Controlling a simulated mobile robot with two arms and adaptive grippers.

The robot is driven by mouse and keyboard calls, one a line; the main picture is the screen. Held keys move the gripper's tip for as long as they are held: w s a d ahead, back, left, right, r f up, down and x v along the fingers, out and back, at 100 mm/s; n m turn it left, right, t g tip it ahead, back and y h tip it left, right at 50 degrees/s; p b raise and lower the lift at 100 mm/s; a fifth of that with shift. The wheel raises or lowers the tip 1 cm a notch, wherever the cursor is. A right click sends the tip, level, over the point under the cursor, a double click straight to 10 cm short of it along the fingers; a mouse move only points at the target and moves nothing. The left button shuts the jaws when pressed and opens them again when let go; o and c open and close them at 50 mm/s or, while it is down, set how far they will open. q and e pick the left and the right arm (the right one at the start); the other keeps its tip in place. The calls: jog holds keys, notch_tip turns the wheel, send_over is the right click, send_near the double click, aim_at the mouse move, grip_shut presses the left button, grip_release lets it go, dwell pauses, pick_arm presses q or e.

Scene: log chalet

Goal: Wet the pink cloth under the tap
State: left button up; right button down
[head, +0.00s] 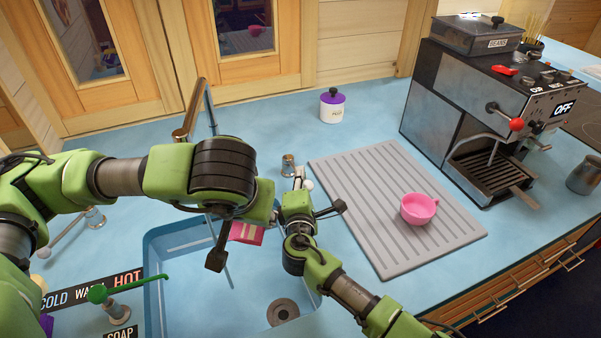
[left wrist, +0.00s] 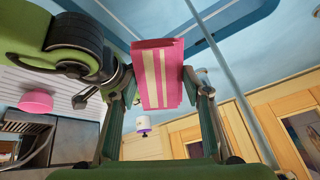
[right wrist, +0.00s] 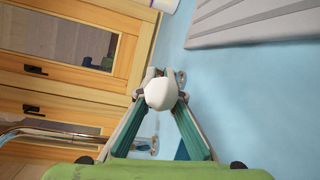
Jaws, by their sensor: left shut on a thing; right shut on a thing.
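The pink cloth (head: 246,232), folded and with pale stripes, is over the sink basin (head: 190,236). My left gripper (left wrist: 160,80) is shut on it, and the cloth (left wrist: 171,92) sticks out between the fingers in the left wrist view. The bronze tap (head: 189,116) stands behind the basin. A thin bluish stream (head: 210,108) runs down from it; it passes beside the cloth in the left wrist view (left wrist: 237,82). My right gripper (right wrist: 160,95) is shut on a white rounded knob (right wrist: 160,92), beside a metal post (head: 288,165). My left arm hides part of the basin.
A grey ribbed drainboard (head: 360,200) with a pink cup (head: 419,208) lies right of the sink. A coffee machine (head: 480,110) stands at the right. A white jar with purple lid (head: 332,105) is behind. A green-spouted soap dispenser (head: 118,312) stands at the front left.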

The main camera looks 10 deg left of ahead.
jog(key=shift+d+f, duration=0.1)
jog(key=shift+f, duration=0.15)
jog(key=c, duration=2.2)
grip_release()
jog(key=shift+s, duration=0.1)
pick_arm(q)
jog(key=shift+s+d+r, duration=0.1)
jog(key=shift+s+d, duration=0.05)
jog(key=shift+d, duration=0.05)
pick_arm(e)
jog(key=shift+s+d+r, duration=0.1)
jog(key=shift+r, duration=0.15)
pick_arm(q)
jog(key=shift+a, duration=0.1)
pick_arm(e)
jog(key=shift+s, duration=0.35)
jog(key=v, duration=1.1)
jog(key=shift+s+d, duration=0.15)
